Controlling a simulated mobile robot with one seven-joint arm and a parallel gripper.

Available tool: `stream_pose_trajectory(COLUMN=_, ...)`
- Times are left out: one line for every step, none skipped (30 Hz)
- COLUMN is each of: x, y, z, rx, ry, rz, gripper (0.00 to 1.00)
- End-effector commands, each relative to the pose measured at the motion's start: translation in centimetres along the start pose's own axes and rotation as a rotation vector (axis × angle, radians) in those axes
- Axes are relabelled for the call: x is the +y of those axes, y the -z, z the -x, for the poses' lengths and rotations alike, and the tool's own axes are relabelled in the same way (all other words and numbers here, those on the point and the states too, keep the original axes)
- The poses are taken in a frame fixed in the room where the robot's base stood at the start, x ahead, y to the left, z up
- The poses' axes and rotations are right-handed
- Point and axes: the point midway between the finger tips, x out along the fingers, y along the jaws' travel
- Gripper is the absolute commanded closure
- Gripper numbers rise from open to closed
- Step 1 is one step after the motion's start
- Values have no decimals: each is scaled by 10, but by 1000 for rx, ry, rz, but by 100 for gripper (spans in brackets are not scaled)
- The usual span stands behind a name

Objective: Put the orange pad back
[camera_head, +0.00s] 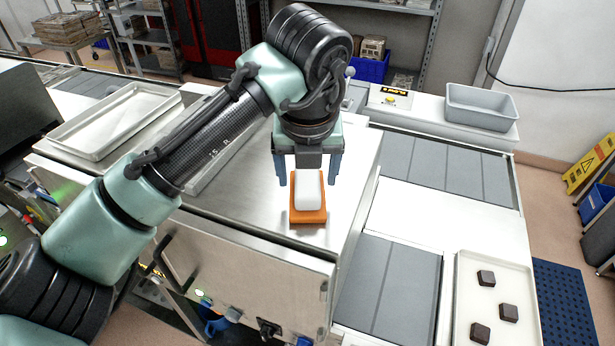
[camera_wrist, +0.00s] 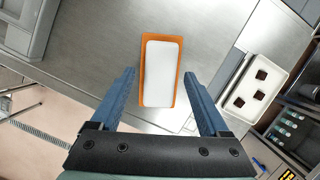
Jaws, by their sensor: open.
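The orange pad (camera_head: 308,219) lies flat on the steel cabinet top near its front right corner, with a white block (camera_head: 309,190) on top of it. In the wrist view the orange pad (camera_wrist: 161,37) shows as a rim around the white block (camera_wrist: 160,75). My gripper (camera_head: 308,182) is open and empty above them, pointing down. In the wrist view its two blue fingers (camera_wrist: 160,80) stand on either side of the pad and block, with a gap on each side. I cannot tell the exact height of the fingertips above the pad.
The steel top (camera_head: 240,205) is clear around the pad. An empty white tray (camera_head: 118,118) lies at the left. A tray (camera_head: 462,300) with 3 dark chocolates is at the lower right. A grey bin (camera_head: 482,106) stands at the back right. Grey conveyor belts (camera_head: 385,285) run alongside.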

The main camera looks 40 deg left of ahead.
Motion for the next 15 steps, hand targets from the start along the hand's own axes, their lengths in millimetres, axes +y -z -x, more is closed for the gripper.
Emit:
stream_pose_trajectory(x=-1, y=0, z=6, rx=-5, ry=1, rz=-2, gripper=21)
stream_pose_trajectory(x=-1, y=1, z=12, rx=-4, ry=1, rz=-3, gripper=21)
stream_pose_trajectory(x=-1, y=0, z=21, rx=-7, ry=1, rz=-3, gripper=21)
stream_pose_trajectory(x=-1, y=0, z=28, rx=-6, ry=1, rz=-3, gripper=21)
stream_pose_trajectory(x=-1, y=0, z=35, rx=-6, ry=1, rz=-3, gripper=21)
stream_pose_trajectory(x=-1, y=1, z=44, rx=-6, ry=1, rz=-4, gripper=21)
stream_pose_trajectory(x=-1, y=1, z=52, rx=-6, ry=1, rz=-4, gripper=21)
stream_pose_trajectory(x=0, y=0, z=59, rx=-7, ry=0, rz=-2, gripper=21)
stream_pose_trajectory(x=0, y=0, z=68, rx=-6, ry=-1, rz=-2, gripper=21)
stream_pose_trajectory(x=0, y=0, z=74, rx=-6, ry=0, rz=-2, gripper=21)
stream_pose_trajectory(x=0, y=1, z=80, rx=-5, ry=-1, rz=-3, gripper=21)
stream_pose_trajectory(x=1, y=0, z=86, rx=-4, ry=-3, rz=-1, gripper=21)
stream_pose_trajectory(x=1, y=0, z=90, rx=-4, ry=-3, rz=-2, gripper=21)
stream_pose_trajectory(x=1, y=0, z=94, rx=-4, ry=-3, rz=-1, gripper=21)
stream_pose_trajectory(x=1, y=0, z=97, rx=-3, ry=-2, rz=-1, gripper=21)
